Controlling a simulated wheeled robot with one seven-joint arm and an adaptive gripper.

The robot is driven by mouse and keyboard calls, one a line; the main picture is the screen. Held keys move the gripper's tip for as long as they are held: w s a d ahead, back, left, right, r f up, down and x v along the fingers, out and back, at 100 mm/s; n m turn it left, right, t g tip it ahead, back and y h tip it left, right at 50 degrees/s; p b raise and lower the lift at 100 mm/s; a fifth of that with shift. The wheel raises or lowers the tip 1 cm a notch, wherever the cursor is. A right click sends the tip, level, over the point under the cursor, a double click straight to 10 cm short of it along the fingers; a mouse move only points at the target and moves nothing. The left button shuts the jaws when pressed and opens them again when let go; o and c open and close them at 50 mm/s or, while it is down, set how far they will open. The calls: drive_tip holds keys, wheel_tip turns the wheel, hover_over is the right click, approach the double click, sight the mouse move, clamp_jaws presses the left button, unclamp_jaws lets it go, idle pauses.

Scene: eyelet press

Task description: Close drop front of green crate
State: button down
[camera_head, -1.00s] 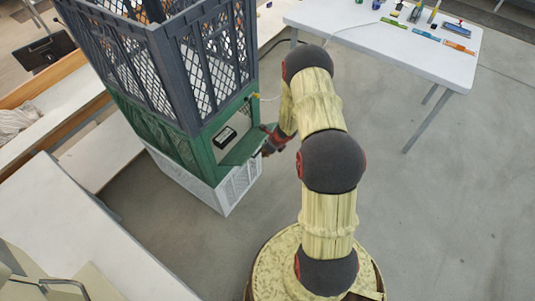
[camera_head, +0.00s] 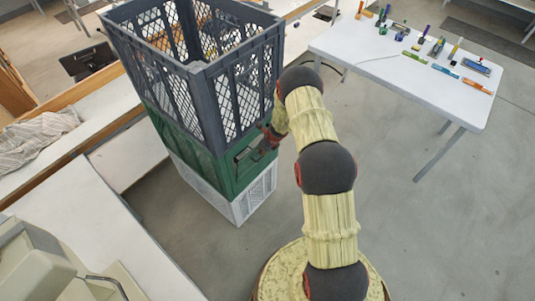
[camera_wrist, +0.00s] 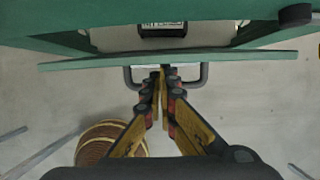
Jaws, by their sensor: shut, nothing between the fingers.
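The green crate (camera_head: 178,130) is the middle of a stack, between a white and a dark grey crate. Its green drop front (camera_head: 243,176) is swung up steeply in the head view. In the wrist view the drop front (camera_wrist: 170,60) shows as a thin edge, with a gap between it and the crate opening. A dark U-shaped handle (camera_wrist: 203,76) sticks out from its outer face. My gripper (camera_wrist: 161,74) is shut and empty, its tips at the outer face between the handle's legs. Whether they touch is unclear. A black box with a label (camera_wrist: 162,29) is inside the crate.
The dark grey crate (camera_head: 240,90) rests on top and the white crate (camera_head: 238,205) below. A white table (camera_head: 400,75) with small tools stands at the right. A bench (camera_head: 90,240) runs along the left.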

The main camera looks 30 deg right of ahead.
drive_tip(key=shift+w+a+r+p, duration=0.15)
drive_tip(key=shift+w+p, duration=0.1)
drive_tip(key=shift+w, duration=0.15)
drive_tip(key=shift+w+a+r+p, duration=0.1)
drive_tip(key=shift+w+a+p, duration=0.1)
drive_tip(key=shift+w, duration=0.2)
drive_tip(key=shift+d, duration=0.1)
